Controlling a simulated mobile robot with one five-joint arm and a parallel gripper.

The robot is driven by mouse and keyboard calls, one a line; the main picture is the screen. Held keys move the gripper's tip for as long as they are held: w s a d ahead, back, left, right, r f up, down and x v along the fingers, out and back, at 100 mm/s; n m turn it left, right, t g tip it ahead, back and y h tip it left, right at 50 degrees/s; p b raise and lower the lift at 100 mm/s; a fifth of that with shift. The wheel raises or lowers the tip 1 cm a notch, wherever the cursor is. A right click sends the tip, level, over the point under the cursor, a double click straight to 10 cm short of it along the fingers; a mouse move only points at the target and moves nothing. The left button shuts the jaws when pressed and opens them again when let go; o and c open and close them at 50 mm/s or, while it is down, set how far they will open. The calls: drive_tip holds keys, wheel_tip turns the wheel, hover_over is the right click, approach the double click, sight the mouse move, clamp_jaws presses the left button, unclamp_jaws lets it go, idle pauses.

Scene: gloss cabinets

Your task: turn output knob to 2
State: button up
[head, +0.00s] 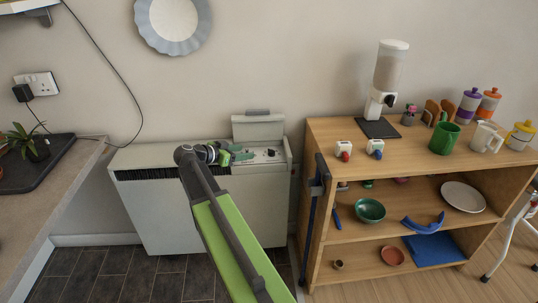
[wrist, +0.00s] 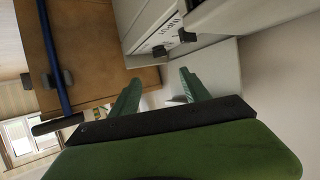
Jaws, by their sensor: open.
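The storage heater (head: 270,205) stands against the wall, with its lid (head: 258,128) raised over a small white control panel (head: 262,156) at its right end. A dark knob (head: 270,153) shows on the panel. In the wrist view, two dark knobs, one nearer (wrist: 158,50) and one farther (wrist: 187,36), sit by printed lettering. I cannot tell which is the output knob or read its setting. My gripper (head: 247,155) is open with green fingers, just left of the panel knob. The wrist view shows its fingers (wrist: 158,80) apart, with no knob between them.
A wooden shelf (head: 415,180) with mugs, bowls and a dispenser (head: 388,80) stands to the right. A blue-handled pole (head: 314,220) leans at its left side. A counter (head: 40,190) with a plant is at left. The heater's top left of my gripper is clear.

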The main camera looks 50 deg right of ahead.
sight(270, 150)
drive_tip(key=b+x, duration=0.5)
drive_tip(key=x, duration=1)
drive_tip(key=shift+d+f, duration=0.2)
drive_tip(key=shift+f, duration=0.05)
clamp_jaws()
